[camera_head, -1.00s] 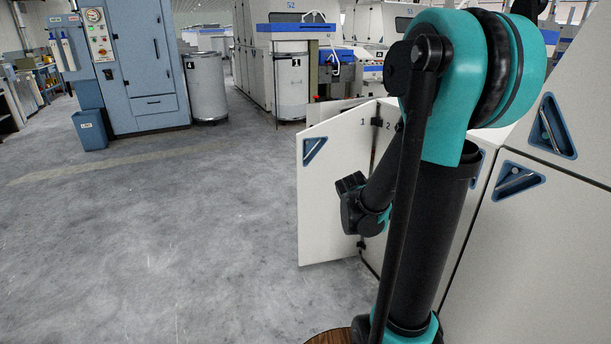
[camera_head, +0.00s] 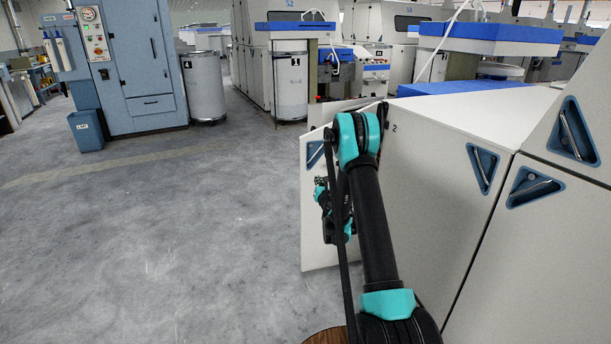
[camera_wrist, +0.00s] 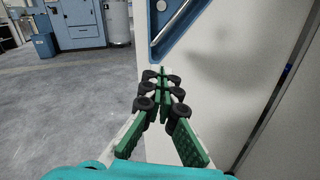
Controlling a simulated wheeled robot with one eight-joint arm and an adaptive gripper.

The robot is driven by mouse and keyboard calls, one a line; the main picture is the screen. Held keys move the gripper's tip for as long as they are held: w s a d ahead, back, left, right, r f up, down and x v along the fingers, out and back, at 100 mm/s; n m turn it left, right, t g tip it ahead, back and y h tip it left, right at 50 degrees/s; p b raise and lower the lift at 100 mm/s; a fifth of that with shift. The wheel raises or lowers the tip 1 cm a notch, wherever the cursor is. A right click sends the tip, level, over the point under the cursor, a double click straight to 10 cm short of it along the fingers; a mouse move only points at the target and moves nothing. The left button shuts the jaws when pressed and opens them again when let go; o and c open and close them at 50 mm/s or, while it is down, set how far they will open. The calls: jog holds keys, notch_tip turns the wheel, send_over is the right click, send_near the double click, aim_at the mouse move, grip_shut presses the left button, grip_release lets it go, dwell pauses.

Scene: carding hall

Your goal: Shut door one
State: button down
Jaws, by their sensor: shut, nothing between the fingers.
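Door one (camera_head: 314,245) is a white panel that stands open, swung out at the left end of the white machine casing. It has a blue triangular recess with a handle (camera_head: 315,153) near its upper free edge. My arm hides much of the panel and its hinge side. My gripper (camera_head: 320,185) is in front of the door, below the handle recess. In the wrist view, the green fingers of my gripper (camera_wrist: 162,74) are together and empty, just below the blue recess (camera_wrist: 180,28) on the door face (camera_wrist: 220,65). I cannot tell whether they touch it.
A panel marked 2 (camera_head: 435,185) with its own blue handle recess (camera_head: 482,167) is shut, right of door one. Blue cabinet (camera_head: 140,70), blue bin (camera_head: 86,131) and grey drum (camera_head: 204,88) stand at the back left. The grey floor (camera_head: 180,240) left of the door is clear.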

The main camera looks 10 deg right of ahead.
notch_tip(320, 180, down, 4)
jog(key=a+n+y, duration=0.2)
jog(key=n, duration=0.1)
send_near(304, 170)
jog(key=w, duration=0.4)
jog(key=w+a, duration=0.1)
jog(key=w, duration=0.1)
jog(key=shift+w+a, duration=0.1)
jog(key=shift+w, duration=0.3)
